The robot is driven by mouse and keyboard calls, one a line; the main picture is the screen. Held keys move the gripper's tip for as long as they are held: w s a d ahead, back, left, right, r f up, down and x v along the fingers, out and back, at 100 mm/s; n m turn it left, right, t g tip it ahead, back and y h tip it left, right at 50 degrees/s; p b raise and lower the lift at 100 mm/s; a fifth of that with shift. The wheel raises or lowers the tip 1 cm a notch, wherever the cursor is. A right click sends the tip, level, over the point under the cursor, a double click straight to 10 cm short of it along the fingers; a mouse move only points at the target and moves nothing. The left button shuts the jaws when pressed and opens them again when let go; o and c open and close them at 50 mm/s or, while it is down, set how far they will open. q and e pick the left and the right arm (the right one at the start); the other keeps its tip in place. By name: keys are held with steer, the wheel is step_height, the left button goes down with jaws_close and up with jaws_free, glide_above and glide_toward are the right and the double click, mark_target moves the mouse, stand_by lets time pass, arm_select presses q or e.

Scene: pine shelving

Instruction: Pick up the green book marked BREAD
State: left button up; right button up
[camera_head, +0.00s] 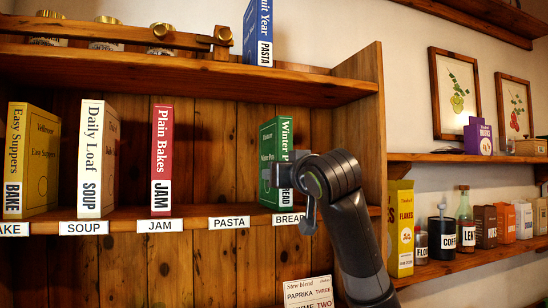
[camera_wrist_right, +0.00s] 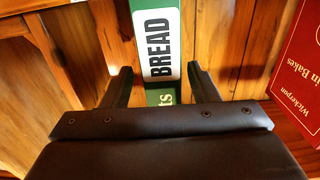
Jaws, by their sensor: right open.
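The green book marked BREAD (camera_head: 274,150) stands upright on the middle shelf, above the BREAD shelf label (camera_head: 289,218). Its white BREAD spine label shows large in the right wrist view (camera_wrist_right: 158,42). My right gripper (camera_head: 292,180) is in front of the book's lower spine and hides part of it. In the right wrist view the right gripper (camera_wrist_right: 159,72) is open, one finger on each side of the spine. I cannot tell whether the fingers touch the book. My left gripper is not in view.
A red JAM book (camera_head: 161,155), a white SOUP book (camera_head: 97,155) and a yellow BAKE book (camera_head: 32,160) stand to the left. The shelf above the PASTA label (camera_head: 229,222) is empty. The shelf's side panel (camera_head: 360,130) rises close to the right of the green book.

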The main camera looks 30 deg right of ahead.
steer(key=p+x, duration=0.1)
steer(key=x, duration=0.2)
steer(key=shift+w+a+p, duration=0.1)
steer(key=shift+w+p, duration=0.05)
steer(key=shift+p, duration=0.2)
steer(key=shift+w+f, duration=0.15)
steer(key=shift+w, duration=0.05)
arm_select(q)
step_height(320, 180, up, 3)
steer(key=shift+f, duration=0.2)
arm_select(e)
jaws_close()
